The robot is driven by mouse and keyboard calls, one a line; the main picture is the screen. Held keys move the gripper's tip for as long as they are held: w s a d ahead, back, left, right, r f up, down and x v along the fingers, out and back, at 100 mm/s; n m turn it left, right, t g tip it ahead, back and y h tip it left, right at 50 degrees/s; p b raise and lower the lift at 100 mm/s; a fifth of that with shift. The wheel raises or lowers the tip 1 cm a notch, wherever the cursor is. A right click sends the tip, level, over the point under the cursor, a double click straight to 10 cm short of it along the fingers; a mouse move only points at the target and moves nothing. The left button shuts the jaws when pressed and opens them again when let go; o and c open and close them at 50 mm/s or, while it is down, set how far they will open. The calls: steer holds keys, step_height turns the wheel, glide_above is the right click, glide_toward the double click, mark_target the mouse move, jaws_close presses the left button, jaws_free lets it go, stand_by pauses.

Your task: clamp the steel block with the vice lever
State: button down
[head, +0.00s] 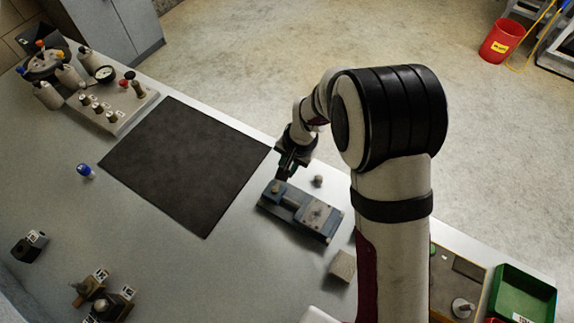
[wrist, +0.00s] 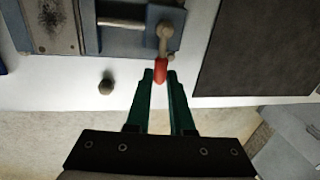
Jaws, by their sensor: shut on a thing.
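The blue-grey vice (head: 300,212) lies on the bench, right of the dark mat. The vice also shows at the top of the wrist view (wrist: 135,42). Its lever has a rounded pivot (wrist: 165,31) and a red grip (wrist: 160,71). My gripper (wrist: 160,76) has its green fingers shut on the red grip. In the head view my gripper (head: 283,176) is at the vice's far left end. A speckled grey plate-like piece (wrist: 48,24) sits on the vice; I cannot tell whether it is the steel block or part of the vice.
A dark mat (head: 187,165) lies left of the vice. A small round knob (head: 318,181) stands beside the vice. A pale cube (head: 343,265) is nearer, partly behind my arm. A valve panel (head: 112,105) stands far left; a green bin (head: 523,297) is at right.

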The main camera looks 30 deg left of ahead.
steer(key=c, duration=0.8)
jaws_free()
steer(key=shift+r, duration=0.1)
steer(key=d+r, duration=0.1)
steer(key=r, duration=0.4)
steer(key=d+r, duration=0.1)
steer(key=r, duration=0.4)
steer(key=d+r, duration=0.1)
steer(key=r, duration=0.4)
steer(key=shift+r, duration=0.15)
steer(key=s+d+r+m, duration=0.2)
steer(key=d+r, duration=0.1)
steer(key=d, duration=0.6)
steer(key=s+d+m, duration=0.1)
steer(key=s+d, duration=0.4)
steer(key=s+d+m, duration=0.1)
steer(key=s+d, duration=0.4)
steer(key=s+d+m, duration=0.2)
steer(key=s+d, duration=0.3)
steer(key=shift+s+f, duration=0.15)
steer(key=shift+s, duration=0.15)
